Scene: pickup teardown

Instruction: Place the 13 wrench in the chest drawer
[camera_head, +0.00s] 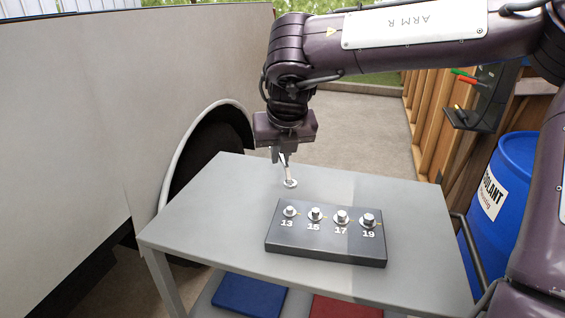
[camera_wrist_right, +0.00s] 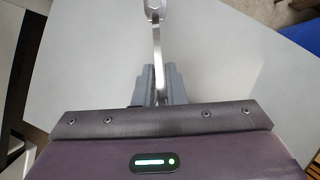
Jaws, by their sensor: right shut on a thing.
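My right gripper (camera_head: 284,155) is shut on a silver wrench (camera_head: 290,182) above the back part of the grey table. The wrench hangs tilted from the jaws, with its ring end low; I cannot tell whether it touches the tabletop. In the right wrist view the wrench (camera_wrist_right: 157,45) runs up from between the grey fingers (camera_wrist_right: 159,88). No size mark on it is readable. The chest drawer is not recognisable in these views. My left gripper is out of view.
A dark block (camera_head: 320,250) with bolt heads marked 13, 15, 17 and 19 sits on the table (camera_head: 210,225). Blue (camera_head: 250,296) and red (camera_head: 345,308) pieces lie below. A blue coolant barrel (camera_head: 512,185) stands right. The pickup's side panel (camera_head: 90,110) is left.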

